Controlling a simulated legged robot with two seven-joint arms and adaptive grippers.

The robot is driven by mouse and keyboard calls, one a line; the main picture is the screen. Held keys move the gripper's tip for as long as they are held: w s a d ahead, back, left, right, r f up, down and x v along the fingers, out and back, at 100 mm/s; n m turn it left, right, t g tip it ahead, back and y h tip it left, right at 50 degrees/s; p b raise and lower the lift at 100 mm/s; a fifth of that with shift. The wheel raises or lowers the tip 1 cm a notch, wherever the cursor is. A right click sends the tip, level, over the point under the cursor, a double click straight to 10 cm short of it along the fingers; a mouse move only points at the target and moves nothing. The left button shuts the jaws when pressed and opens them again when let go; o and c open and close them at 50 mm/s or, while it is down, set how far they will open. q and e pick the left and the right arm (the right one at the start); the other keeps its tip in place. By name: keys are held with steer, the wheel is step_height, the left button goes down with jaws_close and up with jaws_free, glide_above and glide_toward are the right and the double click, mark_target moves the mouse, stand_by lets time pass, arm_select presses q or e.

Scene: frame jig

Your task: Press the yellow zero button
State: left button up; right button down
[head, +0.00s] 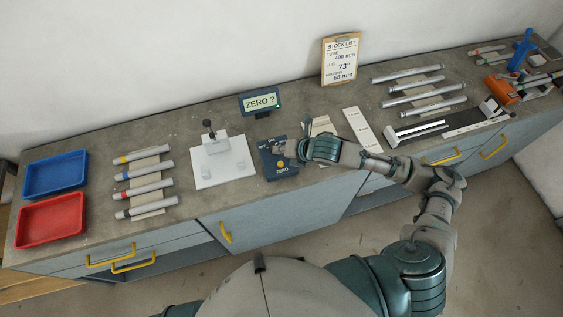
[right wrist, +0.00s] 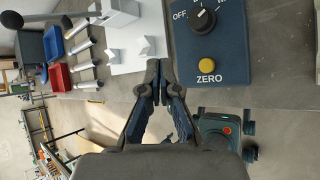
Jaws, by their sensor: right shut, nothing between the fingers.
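The yellow zero button (right wrist: 207,65) sits on a dark blue control box, above the word ZERO. The box (right wrist: 235,45) also carries a black knob (right wrist: 202,20) with an OFF mark. In the head view the box (head: 269,165) lies on the bench, and the button (head: 281,168) shows small near its front edge. My right gripper (right wrist: 160,72) is shut and empty, to the left of the button in the wrist view and apart from it in the picture. In the head view the right gripper (head: 291,150) is over the box's right side. My left gripper is not in view.
A display (head: 261,101) reading "ZERO ?" stands behind the box. A white plate (head: 222,172) with a lever fixture is left of it. Red (head: 50,220) and blue (head: 55,174) trays are far left. Tubes lie on both sides, and a stock list (head: 341,60) stands behind.

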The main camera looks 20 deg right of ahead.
steer(key=shift+w+d+r+n, duration=0.4)
steer(key=shift+d+r+n, duration=0.15)
steer(key=shift+n, duration=0.25)
steer(key=shift+a, duration=0.1)
steer(key=b, duration=0.8)
glide_above(282, 164)
step_height(282, 164, down, 7)
steer(key=shift+f+b, duration=0.35)
steer(key=shift+f, duration=0.45)
steer(key=shift+f, duration=0.2)
